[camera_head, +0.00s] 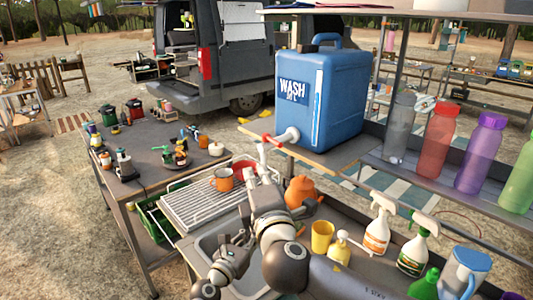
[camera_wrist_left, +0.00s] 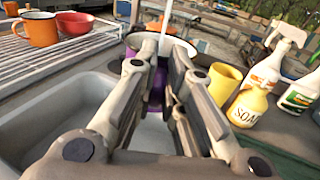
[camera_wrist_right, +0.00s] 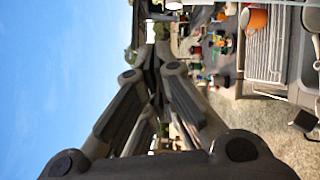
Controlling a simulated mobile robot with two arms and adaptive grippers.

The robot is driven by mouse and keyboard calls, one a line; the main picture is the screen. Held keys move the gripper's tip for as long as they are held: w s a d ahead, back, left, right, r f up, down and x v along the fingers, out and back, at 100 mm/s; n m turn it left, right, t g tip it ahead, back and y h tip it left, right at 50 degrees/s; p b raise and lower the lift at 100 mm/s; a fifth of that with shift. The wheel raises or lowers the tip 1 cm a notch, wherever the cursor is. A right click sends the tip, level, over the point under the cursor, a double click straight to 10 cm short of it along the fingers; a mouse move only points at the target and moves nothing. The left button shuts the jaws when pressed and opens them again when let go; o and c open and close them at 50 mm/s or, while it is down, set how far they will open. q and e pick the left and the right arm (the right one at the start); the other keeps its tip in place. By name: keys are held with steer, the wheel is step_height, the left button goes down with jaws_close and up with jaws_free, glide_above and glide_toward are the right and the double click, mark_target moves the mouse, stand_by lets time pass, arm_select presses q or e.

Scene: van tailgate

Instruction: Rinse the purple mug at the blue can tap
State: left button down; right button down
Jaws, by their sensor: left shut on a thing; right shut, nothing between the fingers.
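The blue can (camera_head: 325,95) marked WASH stands on a wooden shelf. Its pale tap (camera_head: 288,135) has a red lever (camera_head: 268,141) pointing left. My right gripper (camera_head: 262,149) is shut and empty, close to the lever; contact cannot be told. It also shows shut in the right wrist view (camera_wrist_right: 151,62). My left gripper (camera_wrist_left: 158,58) is shut on the purple mug (camera_wrist_left: 158,84), which has a pale rim, above the sink. A pale vertical streak, apparently water, shows above the mug in the left wrist view. My right arm hides the mug in the head view.
A drying rack (camera_head: 190,205) holds an orange mug (camera_head: 222,179) and a red bowl (camera_head: 243,170). An orange kettle (camera_head: 302,190), yellow cup (camera_head: 322,236), soap bottle (camera_head: 340,247) and spray bottles (camera_head: 378,232) stand right of the sink (camera_head: 243,286). Coloured bottles line the shelf.

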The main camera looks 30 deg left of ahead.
mark_target(272, 141)
arm_select(q)
steer(key=shift+a, duration=0.1)
arm_select(e)
steer(key=w+a+r, duration=0.1)
steer(key=w+a, duration=0.1)
steer(key=w, duration=0.6)
steer(key=shift+w, duration=0.25)
steer(key=shift+a, duration=0.1)
